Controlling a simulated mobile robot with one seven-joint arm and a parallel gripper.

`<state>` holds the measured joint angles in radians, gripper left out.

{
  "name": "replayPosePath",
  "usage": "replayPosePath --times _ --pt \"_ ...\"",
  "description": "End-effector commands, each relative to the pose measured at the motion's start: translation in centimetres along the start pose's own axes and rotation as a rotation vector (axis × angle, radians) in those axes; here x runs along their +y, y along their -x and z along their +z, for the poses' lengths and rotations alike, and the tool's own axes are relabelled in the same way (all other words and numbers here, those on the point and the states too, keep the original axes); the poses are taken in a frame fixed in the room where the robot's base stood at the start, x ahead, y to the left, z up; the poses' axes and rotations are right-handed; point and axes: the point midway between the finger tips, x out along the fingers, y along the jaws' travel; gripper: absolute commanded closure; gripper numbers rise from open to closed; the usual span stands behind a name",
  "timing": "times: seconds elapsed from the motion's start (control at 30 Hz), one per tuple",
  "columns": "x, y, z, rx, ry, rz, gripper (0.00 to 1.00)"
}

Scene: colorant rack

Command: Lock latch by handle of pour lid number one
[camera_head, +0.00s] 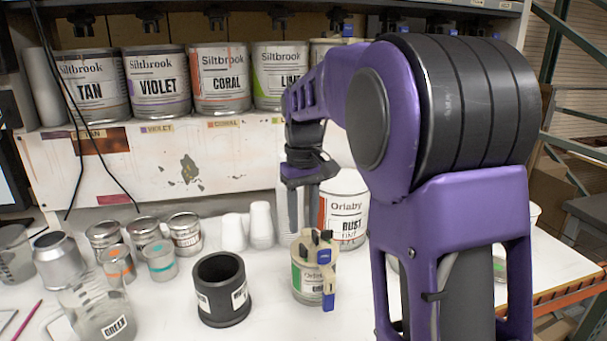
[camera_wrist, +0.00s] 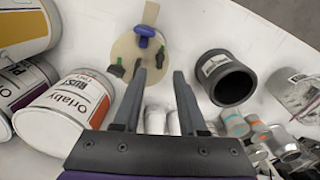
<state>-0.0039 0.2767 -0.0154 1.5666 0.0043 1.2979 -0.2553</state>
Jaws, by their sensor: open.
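A pour lid (camera_wrist: 128,48) sits on a small green-labelled can (camera_head: 305,283). My gripper (camera_wrist: 160,74) is open and empty. Its fingers point at the lid's near edge in the wrist view and hang above and behind the can in the head view.
A black cup (camera_head: 222,290) stands left of the can. The white Orlaby Rust can (camera_head: 345,205) stands close behind it. Large Siltbrook cans (camera_head: 219,78) line the shelf above.

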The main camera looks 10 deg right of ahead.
Motion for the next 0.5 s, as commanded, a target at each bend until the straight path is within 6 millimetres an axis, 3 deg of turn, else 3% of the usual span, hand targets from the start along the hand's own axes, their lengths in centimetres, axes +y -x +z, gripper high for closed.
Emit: replayPosePath --times 0.1,0.3,0.5 --pt "0.0 3.2 -0.1 0.005 0.000 0.001 0.59" --pt "0.0 7.7 -0.1 0.004 0.000 0.001 0.59" --pt "0.0 10.3 -0.1 0.001 0.000 0.000 0.59"
